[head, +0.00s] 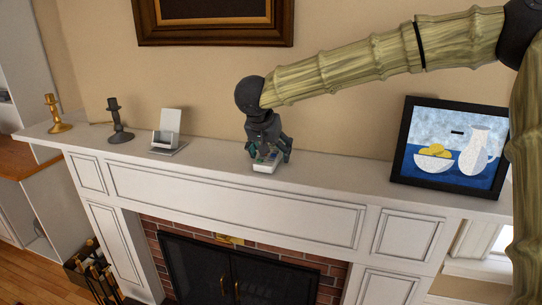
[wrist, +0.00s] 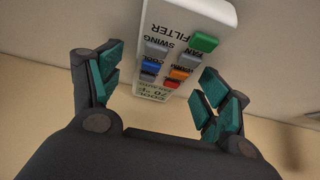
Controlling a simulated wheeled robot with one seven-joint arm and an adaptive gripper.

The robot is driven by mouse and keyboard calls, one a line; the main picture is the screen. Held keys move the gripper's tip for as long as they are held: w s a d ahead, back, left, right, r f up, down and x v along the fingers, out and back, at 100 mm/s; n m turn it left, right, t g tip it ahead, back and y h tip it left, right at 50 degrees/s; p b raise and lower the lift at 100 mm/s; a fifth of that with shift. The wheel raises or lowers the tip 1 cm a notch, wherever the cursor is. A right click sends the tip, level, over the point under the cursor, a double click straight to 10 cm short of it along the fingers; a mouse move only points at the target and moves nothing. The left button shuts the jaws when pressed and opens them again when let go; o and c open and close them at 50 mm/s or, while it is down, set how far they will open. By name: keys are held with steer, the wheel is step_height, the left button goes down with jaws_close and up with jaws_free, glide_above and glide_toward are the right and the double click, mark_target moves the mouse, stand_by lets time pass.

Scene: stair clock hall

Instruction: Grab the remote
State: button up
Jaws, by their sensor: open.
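The remote (head: 266,164) is a small white handset lying on the white mantel, partly hidden under my gripper in the head view. In the wrist view the remote (wrist: 168,17) shows green, grey, blue, orange and red buttons and a small display with "70 °F". My gripper (head: 268,155) is above it with the fingers pointing down. In the wrist view my gripper (wrist: 158,88) is open, with one teal-padded finger on each side of the remote. Gaps show between the fingers and the remote, so it is not held.
The mantel (head: 330,176) is clear on both sides of the remote. To the left stand a white holder (head: 167,133), a dark candlestick (head: 118,121) and a brass candlestick (head: 56,115). A framed fruit picture (head: 449,146) leans at the right. A fireplace (head: 240,265) is below.

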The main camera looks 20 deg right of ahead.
steer(key=shift+c, duration=0.4)
steer(key=c, duration=1.1)
steer(key=shift+r, duration=0.15)
